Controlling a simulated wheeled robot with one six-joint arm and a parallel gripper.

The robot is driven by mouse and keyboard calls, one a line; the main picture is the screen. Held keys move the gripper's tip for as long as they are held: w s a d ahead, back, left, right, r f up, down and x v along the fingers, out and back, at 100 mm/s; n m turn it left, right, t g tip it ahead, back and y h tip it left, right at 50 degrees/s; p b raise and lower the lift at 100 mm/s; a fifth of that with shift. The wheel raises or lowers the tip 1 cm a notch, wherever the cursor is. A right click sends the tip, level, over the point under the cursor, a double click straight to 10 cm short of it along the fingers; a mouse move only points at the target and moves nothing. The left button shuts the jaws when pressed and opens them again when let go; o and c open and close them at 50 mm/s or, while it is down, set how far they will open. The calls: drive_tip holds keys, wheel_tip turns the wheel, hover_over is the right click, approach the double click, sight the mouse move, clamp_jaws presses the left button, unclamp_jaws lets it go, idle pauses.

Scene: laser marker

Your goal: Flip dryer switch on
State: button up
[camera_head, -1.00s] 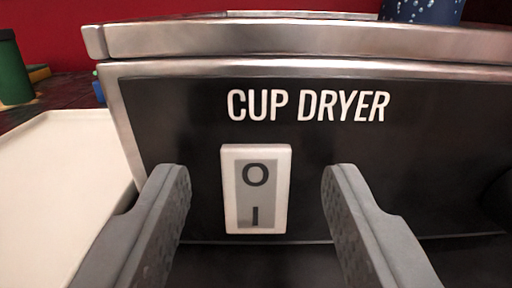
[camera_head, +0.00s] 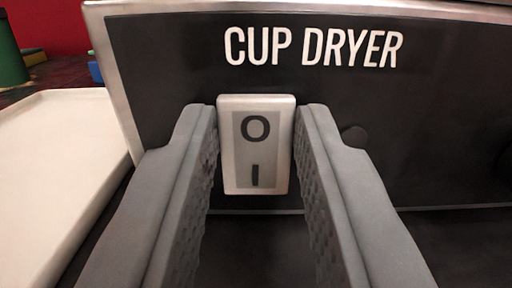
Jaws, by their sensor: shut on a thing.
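The dryer switch (camera_head: 256,146) is a white-framed rocker with a grey face marked O above I. It sits on the black front panel of the cup dryer (camera_head: 420,130), below the white words CUP DRYER. My gripper (camera_head: 256,150) is at the switch, with one grey finger against its left side and the other against its right side. The fingers are shut on the switch frame. The switch face shows in full between them. I cannot tell which way the rocker is tilted.
A cream tray (camera_head: 60,165) lies to the left of the dryer. A green cylinder (camera_head: 10,50) stands behind the tray at the far left. A dark round knob (camera_head: 505,165) is partly in view at the right edge. The panel around the switch is flat.

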drive_tip(key=shift+s+f+t, duration=0.1)
drive_tip(key=shift+f+t, duration=0.1)
drive_tip(key=shift+t, duration=0.45)
drive_tip(key=shift+f+t, duration=0.15)
drive_tip(key=shift+t, duration=0.5)
drive_tip(key=o, duration=1)
drive_tip(key=v, duration=1.7)
drive_tip(key=shift+s+f, duration=0.15)
drive_tip(key=shift+f, duration=0.05)
drive_tip(key=shift+r, duration=0.1)
